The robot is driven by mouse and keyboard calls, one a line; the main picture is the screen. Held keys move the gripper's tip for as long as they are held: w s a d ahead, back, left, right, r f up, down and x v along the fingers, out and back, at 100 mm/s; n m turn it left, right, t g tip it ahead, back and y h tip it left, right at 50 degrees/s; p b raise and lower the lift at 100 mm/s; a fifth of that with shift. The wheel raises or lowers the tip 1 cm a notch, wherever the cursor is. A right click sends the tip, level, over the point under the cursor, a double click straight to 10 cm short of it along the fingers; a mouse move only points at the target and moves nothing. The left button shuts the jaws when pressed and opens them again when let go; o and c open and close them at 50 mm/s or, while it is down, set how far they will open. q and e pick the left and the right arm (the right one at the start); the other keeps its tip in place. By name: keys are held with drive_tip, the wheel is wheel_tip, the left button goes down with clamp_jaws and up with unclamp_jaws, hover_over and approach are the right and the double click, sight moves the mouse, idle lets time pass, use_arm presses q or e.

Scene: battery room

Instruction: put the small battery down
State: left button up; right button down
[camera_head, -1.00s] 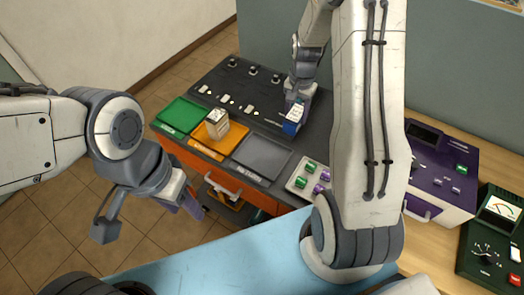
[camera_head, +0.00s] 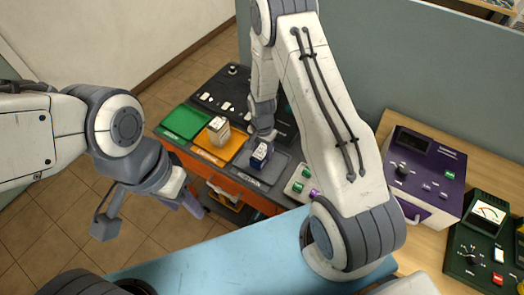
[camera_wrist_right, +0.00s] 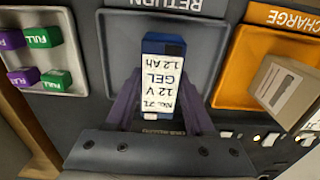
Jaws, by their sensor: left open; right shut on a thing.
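The small battery (camera_head: 261,155) is blue with a white label reading 12 V, 1.2 Ah, GEL. My right gripper (camera_head: 263,139) is shut on it. In the right wrist view the battery (camera_wrist_right: 160,78) sits between the two fingers, over the grey tray (camera_wrist_right: 208,50) marked RETURN. In the head view this grey tray (camera_head: 270,176) lies under and around the battery. I cannot tell whether the battery touches the tray floor. My left gripper (camera_head: 190,202) is open and empty, off to the left, away from the bench.
An orange tray (camera_head: 205,150) holding a pale boxy battery (camera_head: 218,130) lies left of the grey tray. A green tray (camera_head: 185,120) is farther left. A holder with green and purple blocks (camera_head: 297,187) is close on the right. A purple instrument (camera_head: 425,170) stands right.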

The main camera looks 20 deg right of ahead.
drive_tip(key=shift+f, duration=0.6)
drive_tip(key=shift+w, duration=0.1)
drive_tip(key=shift+f, duration=0.2)
drive_tip(key=shift+c, duration=1.3)
unclamp_jaws()
